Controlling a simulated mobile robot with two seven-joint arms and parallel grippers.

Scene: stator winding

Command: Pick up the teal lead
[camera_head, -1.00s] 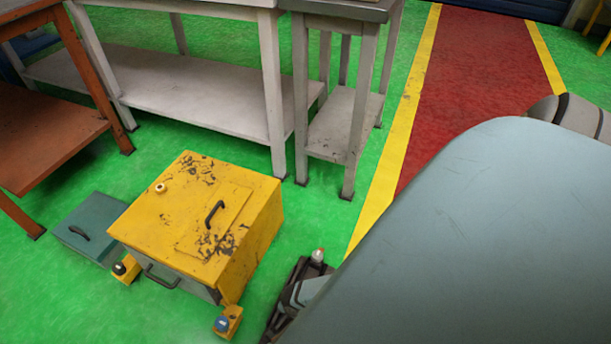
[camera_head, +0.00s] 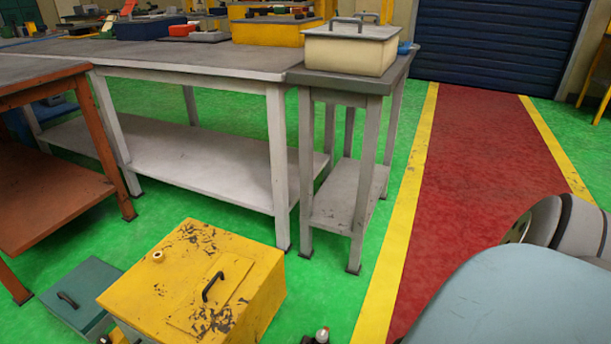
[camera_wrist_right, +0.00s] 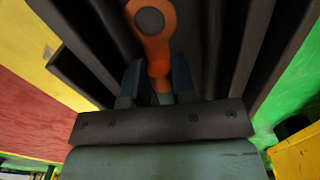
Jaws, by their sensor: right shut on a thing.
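In the right wrist view, my right gripper (camera_wrist_right: 158,88) is shut on an orange ring-ended lead (camera_wrist_right: 152,32). Its ring end points away from the palm, and its stem sits between the two dark blue fingers. The held piece looks orange, not teal. I see no teal lead in either view. In the head view, a small dark part with a pale tip (camera_head: 321,335) shows at the bottom edge; I cannot tell what it is. My left gripper is not in view.
A worn yellow box (camera_head: 180,285) and a teal box (camera_head: 70,290) stand on the green floor. Behind are a grey bench (camera_head: 200,58) and a side table (camera_head: 350,82) bearing a cream box (camera_head: 350,50).

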